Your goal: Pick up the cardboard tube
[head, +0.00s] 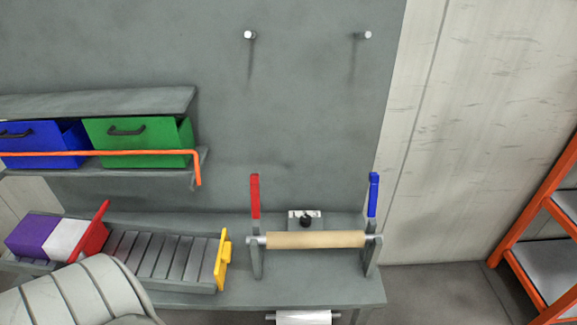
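The cardboard tube (315,239) is a tan roll lying level on a metal rod. The rod rests across two grey upright holders on the workbench (335,293), one with a red lever (255,195) and one with a blue lever (373,194). Neither gripper shows in the head view. A pale ribbed arm part of mine (75,297) covers the lower left corner and hides part of the bench there.
A slatted rack (160,256) with a purple and white block (48,238) stands left of the tube. Blue (40,142) and green (140,150) bins sit on a shelf with an orange rail. A white roll (303,317) hangs below the bench. Orange shelving (530,225) stands right.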

